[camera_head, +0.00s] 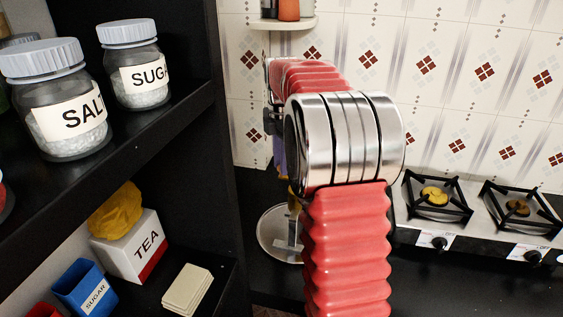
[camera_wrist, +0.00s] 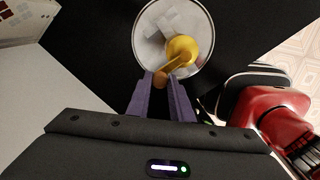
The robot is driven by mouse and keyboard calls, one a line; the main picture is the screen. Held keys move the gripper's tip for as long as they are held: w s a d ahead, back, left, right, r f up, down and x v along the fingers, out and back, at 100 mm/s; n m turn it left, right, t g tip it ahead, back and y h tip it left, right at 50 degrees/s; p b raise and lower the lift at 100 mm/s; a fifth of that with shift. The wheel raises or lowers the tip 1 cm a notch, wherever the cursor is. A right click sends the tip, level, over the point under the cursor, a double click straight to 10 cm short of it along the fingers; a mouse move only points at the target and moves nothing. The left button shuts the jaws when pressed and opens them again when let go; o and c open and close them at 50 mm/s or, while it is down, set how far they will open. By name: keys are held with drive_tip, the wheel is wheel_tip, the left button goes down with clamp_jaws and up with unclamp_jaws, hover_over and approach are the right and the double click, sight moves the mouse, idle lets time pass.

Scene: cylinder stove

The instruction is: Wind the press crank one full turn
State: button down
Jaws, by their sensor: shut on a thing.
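The press shows in the wrist view as a round, light grey metallic body (camera_wrist: 152,46) with a bright rim. A yellow hub (camera_wrist: 182,47) sits on it, right of its middle. The crank's brown-orange arm and handle (camera_wrist: 161,78) run from the hub down to the left. My gripper (camera_wrist: 160,83) has its two purple fingers on either side of the handle end and is shut on it. In the head view part of the press's round disc (camera_head: 266,236) shows on the dark counter. My red, ribbed arm hides the rest of it, and the fingertips are mostly hidden there.
A black shelf unit at the left holds a salt jar (camera_head: 64,108), a sugar jar (camera_head: 137,72), a tea box (camera_head: 132,248) and a blue sugar box (camera_head: 86,287). A gas stove (camera_head: 441,214) stands at the right. A small wall shelf (camera_head: 281,24) is above.

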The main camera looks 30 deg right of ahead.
drive_tip(key=shift+w+d, duration=0.1)
drive_tip(key=shift+w+d+m, duration=0.15)
drive_tip(key=shift+d+m, duration=0.05)
drive_tip(key=shift+m, duration=0.4)
drive_tip(key=shift+w+d+m, duration=0.1)
drive_tip(key=shift+d+m, duration=0.1)
drive_tip(key=shift+m, duration=0.4)
drive_tip(key=s+d+m, duration=0.2)
drive_tip(key=d+m, duration=0.2)
drive_tip(key=m, duration=0.7)
drive_tip(key=s+d+m, duration=0.2)
drive_tip(key=d+m, duration=0.2)
drive_tip(key=m, duration=0.7)
drive_tip(key=shift+s, duration=0.15)
drive_tip(key=shift+m, duration=0.3)
drive_tip(key=c, duration=1.6)
unclamp_jaws()
drive_tip(key=shift+a, duration=0.1)
